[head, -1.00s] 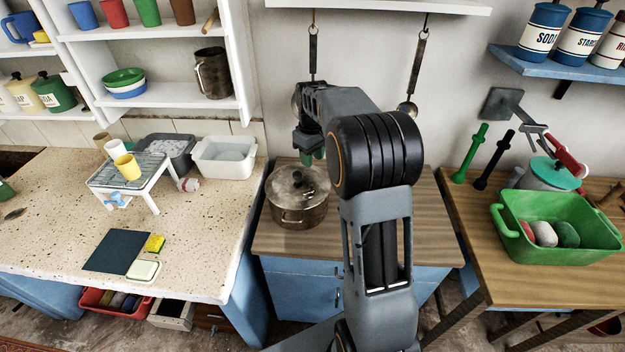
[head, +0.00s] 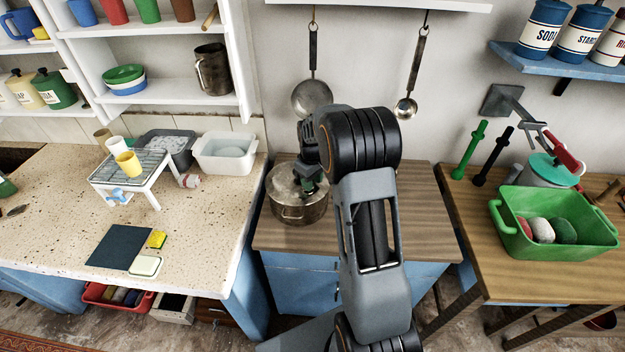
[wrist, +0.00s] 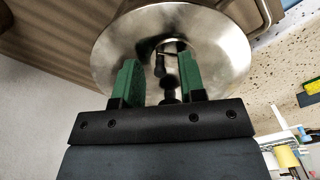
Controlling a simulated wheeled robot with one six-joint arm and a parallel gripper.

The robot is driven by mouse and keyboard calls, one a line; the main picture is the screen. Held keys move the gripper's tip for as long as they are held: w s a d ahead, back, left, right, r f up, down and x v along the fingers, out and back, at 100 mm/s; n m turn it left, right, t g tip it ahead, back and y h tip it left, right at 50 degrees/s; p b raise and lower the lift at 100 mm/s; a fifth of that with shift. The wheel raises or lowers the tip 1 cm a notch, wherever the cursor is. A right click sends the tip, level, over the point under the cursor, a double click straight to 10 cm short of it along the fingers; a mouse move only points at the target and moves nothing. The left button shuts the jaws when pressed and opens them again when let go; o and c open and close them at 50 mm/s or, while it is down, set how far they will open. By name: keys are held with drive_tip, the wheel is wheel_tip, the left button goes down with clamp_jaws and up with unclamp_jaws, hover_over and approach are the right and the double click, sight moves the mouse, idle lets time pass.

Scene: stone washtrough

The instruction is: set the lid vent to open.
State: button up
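A metal pot (head: 299,214) stands on the wooden top of the middle cabinet. Its shiny lid (head: 284,184) is on it, and my gripper covers part of the lid in the head view. In the wrist view the lid (wrist: 222,45) fills the upper middle. A dark knob-like part and a small dark piece (wrist: 160,62) show on it between my fingers; I cannot tell the vent's setting. My gripper (wrist: 161,75) has green fingers spread apart, one on each side of the dark part, with nothing visibly clasped. In the head view my gripper (head: 310,187) is over the lid.
A pan (head: 312,99) and a ladle (head: 405,107) hang on the wall behind. The wooden top (head: 410,215) right of the pot is clear. A speckled counter (head: 205,225) lies left; a green tub (head: 560,235) stands on the right table.

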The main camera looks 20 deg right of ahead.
clamp_jaws()
drive_tip(key=shift+m, duration=0.3)
drive_tip(key=shift+s+m+b, duration=0.3)
drive_tip(key=shift+m+b, duration=0.2)
drive_tip(key=shift+m, duration=0.5)
drive_tip(key=m, duration=0.2)
drive_tip(key=m+b, duration=0.1)
drive_tip(key=shift+s+a+m, duration=0.2)
drive_tip(key=shift+s+m, duration=0.2)
drive_tip(key=m, duration=0.3)
drive_tip(key=a+m, duration=0.1)
drive_tip(key=m, duration=0.1)
drive_tip(key=shift+s+b, duration=0.4)
drive_tip(key=shift+m, duration=0.4)
